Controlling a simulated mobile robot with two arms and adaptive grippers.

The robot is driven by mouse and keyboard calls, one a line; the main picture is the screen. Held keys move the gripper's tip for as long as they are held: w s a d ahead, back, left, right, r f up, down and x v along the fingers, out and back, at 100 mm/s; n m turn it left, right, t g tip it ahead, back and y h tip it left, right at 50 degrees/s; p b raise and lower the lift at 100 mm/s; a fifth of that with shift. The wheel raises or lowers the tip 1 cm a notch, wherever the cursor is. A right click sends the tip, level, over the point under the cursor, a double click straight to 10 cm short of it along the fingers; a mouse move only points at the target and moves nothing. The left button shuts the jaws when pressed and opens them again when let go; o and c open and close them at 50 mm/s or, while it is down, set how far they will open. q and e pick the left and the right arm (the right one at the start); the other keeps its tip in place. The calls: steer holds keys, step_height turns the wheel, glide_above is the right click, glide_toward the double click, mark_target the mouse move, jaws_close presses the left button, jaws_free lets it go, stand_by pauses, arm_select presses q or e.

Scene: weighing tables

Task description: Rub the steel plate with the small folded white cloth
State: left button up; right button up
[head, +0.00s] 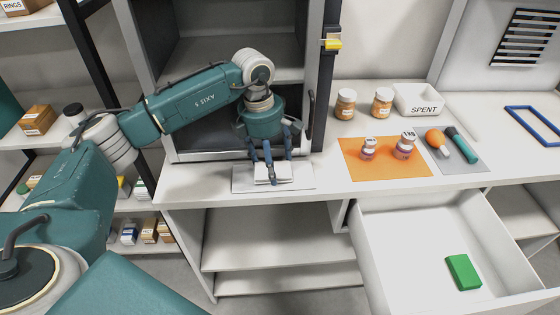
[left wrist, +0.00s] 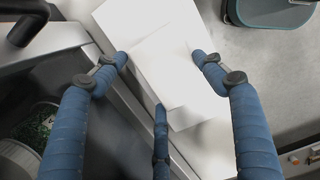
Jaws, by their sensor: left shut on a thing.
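The small folded white cloth (head: 263,180) lies low between the blue fingers of my left gripper (head: 270,176). The gripper points down and is shut on the cloth, with fingers on both sides of it. The cloth is over the middle of the pale grey steel plate (head: 241,182), which lies flat at the counter's front edge. They look in contact, though the underside is hidden. In the left wrist view the white cloth (left wrist: 172,72) shows between the fingers. My right gripper is not in view.
An open cabinet (head: 205,115) stands behind the plate. An open drawer (head: 400,235) holds a green block (head: 463,271).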

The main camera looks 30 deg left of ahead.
mark_target(252, 173)
arm_select(q)
steer(key=shift+s+a+f+b, duration=0.15)
steer(key=shift+s+a, duration=0.35)
steer(key=shift+a, duration=0.25)
steer(key=shift+s+a+b, duration=0.15)
steer(key=shift+s+a, duration=0.3)
steer(key=shift+a, duration=0.3)
steer(key=shift+s+a+f+b, duration=0.15)
steer(key=shift+s+a, duration=0.35)
steer(key=shift+a, duration=0.25)
steer(key=shift+r+p, duration=2.05)
steer(key=shift+r, duration=1)
steer(key=shift+r+p, duration=0.95)
steer(key=shift+r, duration=0.6)
